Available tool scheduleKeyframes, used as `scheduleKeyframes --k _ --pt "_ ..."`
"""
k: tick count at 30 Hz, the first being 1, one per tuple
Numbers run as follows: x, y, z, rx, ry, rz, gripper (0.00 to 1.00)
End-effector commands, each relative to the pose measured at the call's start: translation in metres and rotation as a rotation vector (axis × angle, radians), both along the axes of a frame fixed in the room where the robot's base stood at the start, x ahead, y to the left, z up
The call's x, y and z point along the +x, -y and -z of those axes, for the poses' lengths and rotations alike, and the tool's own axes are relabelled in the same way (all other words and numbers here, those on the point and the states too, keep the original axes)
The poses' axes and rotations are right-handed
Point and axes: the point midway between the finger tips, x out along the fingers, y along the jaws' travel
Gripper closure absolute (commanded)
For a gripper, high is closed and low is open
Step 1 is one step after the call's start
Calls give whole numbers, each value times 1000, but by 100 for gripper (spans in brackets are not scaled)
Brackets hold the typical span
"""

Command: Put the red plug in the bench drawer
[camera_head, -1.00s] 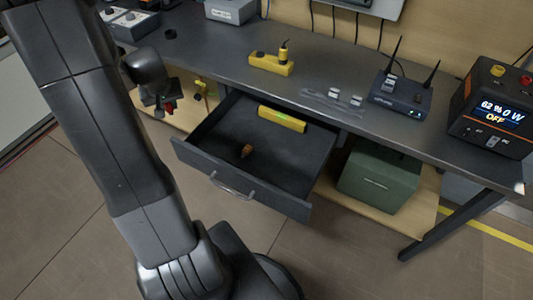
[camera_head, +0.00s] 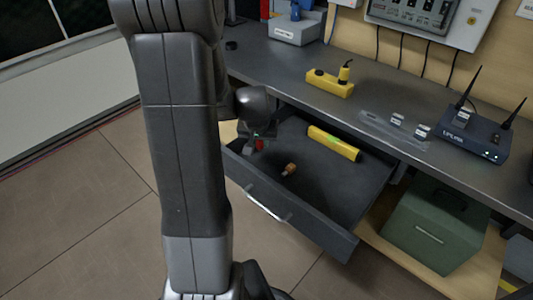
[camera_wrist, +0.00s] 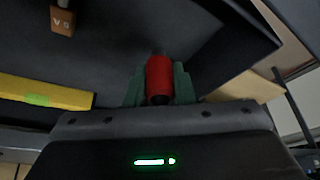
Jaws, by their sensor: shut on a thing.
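The red plug (camera_wrist: 158,76) is held between the two green fingers of my gripper (camera_wrist: 159,88) in the wrist view. I cannot tell the plug's exact height above the drawer floor.
In the drawer lie a yellow bar (camera_head: 334,143) and a small orange-brown piece (camera_head: 290,169). The drawer floor around them is bare. On the bench stand a yellow block (camera_head: 329,83) and a router (camera_head: 473,133). A green box (camera_head: 435,228) sits below, right of the drawer.

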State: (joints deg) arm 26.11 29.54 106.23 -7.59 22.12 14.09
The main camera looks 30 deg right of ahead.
Motion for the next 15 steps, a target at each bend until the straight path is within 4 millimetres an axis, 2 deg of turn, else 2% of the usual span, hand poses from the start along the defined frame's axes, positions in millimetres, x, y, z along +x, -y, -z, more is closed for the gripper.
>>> scheduleKeyframes --k 9,15 --pt "0 0 38 1 -2 -1 100" --pt "0 0 39 1 2 1 100"
